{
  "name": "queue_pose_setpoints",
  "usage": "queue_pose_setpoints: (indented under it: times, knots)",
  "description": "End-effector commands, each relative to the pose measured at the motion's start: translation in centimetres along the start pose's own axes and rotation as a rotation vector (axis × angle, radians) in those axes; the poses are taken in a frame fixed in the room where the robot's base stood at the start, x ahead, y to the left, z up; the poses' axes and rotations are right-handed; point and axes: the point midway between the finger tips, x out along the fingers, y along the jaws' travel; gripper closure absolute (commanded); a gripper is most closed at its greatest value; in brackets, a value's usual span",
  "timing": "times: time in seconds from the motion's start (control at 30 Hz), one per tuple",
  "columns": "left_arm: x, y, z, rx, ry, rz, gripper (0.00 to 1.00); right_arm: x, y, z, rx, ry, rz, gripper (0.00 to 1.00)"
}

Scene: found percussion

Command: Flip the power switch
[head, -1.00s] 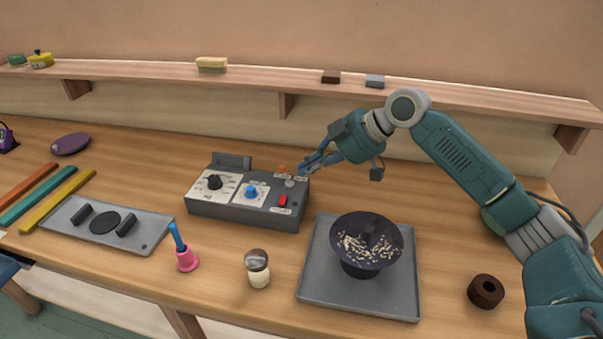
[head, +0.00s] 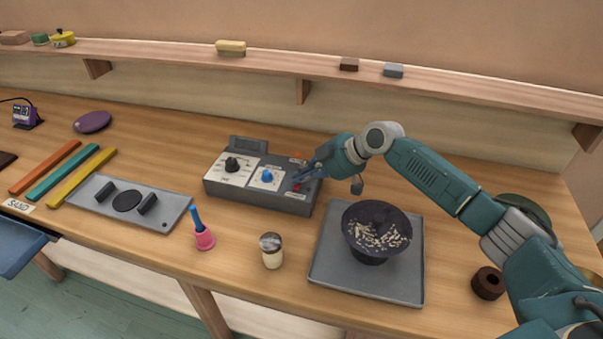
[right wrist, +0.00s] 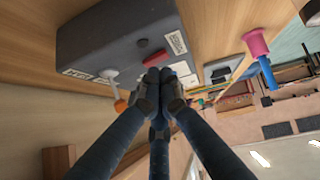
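The dark grey control box (head: 255,214) stands on the bench in the head view. It has a black knob (head: 232,164), a blue knob (head: 267,176) and a red switch (head: 297,187) on its top right. In the right wrist view the red switch (right wrist: 155,58) lies just beyond my fingertips; I cannot tell if they touch it. A pale lever (right wrist: 102,75) and an orange knob-like part (right wrist: 120,105) are beside it. My right gripper (head: 299,177), with fingertips together in the wrist view (right wrist: 158,76), is over the box's right end and holds nothing. My left gripper is out of view.
A grey tray (head: 395,290) with a dark seed-filled bowl (head: 375,232) stands right of the box. A shaker (head: 271,251) and a pink holder (head: 204,238) stand in front. A shelf (head: 190,53) runs along the wall behind.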

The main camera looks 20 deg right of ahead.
Motion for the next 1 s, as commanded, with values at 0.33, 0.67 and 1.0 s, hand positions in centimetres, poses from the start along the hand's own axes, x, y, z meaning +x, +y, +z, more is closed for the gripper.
queue_pose_setpoints:
  times: [0.33,0.67,1.0]
  knots:
    - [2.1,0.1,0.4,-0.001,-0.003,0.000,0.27,1.1,0.3,0.8,0.088,0.004,-0.086,1.00]
    - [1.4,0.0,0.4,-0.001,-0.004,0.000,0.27,0.6,0.2,0.6,0.084,-0.002,-0.087,1.00]
    - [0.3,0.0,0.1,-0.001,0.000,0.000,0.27,0.6,-1.5,0.7,0.085,-0.007,-0.093,1.00]
